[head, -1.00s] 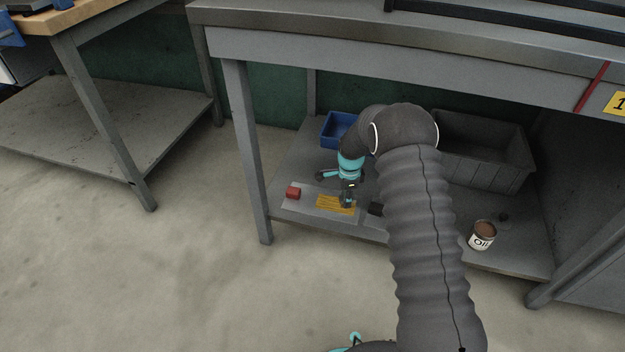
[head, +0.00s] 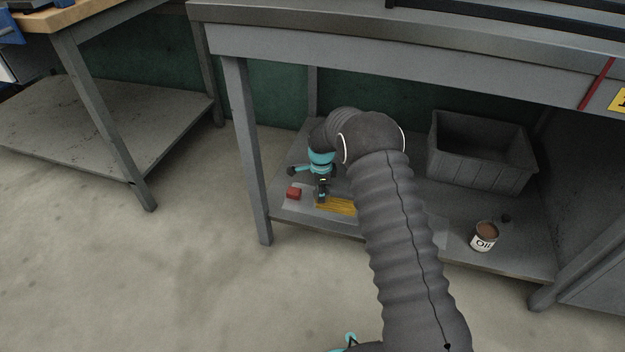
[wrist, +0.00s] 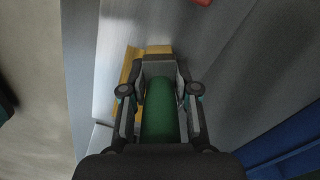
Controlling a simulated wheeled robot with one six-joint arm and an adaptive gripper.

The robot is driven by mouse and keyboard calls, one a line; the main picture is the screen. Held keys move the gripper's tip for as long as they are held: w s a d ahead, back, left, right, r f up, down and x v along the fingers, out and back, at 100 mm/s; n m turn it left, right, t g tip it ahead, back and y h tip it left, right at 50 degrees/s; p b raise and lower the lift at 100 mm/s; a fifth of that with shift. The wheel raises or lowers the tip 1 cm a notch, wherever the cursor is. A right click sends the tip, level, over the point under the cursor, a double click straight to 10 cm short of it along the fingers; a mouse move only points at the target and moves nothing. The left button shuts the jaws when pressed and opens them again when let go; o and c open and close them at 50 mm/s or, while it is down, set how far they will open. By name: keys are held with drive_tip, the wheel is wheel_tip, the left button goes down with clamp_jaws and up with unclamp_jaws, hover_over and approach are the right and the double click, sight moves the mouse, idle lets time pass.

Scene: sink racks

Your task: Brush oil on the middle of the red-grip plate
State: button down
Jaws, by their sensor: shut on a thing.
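The light grey plate (head: 296,206) lies on the low shelf, with a red grip (head: 293,193) at its left end. The red grip's edge also shows at the top of the wrist view (wrist: 203,2). A yellow oil-like patch (head: 340,206) covers the plate's middle and shows in the wrist view (wrist: 131,62). My gripper (head: 322,196) is shut on the green handle (wrist: 160,110) of a brush, over the patch's left part. A tan brush head (wrist: 158,50) seems to show past the handle; I cannot tell whether it touches the plate.
An oil can (head: 484,237) stands on the shelf at right. A grey crate (head: 482,165) stands behind it. A blue bin (wrist: 290,150) shows in the wrist view. A table leg (head: 249,150) stands left of the plate, and the tabletop (head: 400,55) overhangs the shelf. My arm hides the shelf's middle.

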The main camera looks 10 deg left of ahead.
drive_tip(key=shift+a, duration=0.45)
drive_tip(key=shift+w+a+r, duration=0.1)
drive_tip(key=shift+a+r, duration=0.1)
drive_tip(key=shift+r, duration=0.1)
drive_tip(key=shift+d+r+p, duration=0.1)
drive_tip(key=shift+r+p, duration=1.65)
drive_tip(key=shift+r, duration=2)
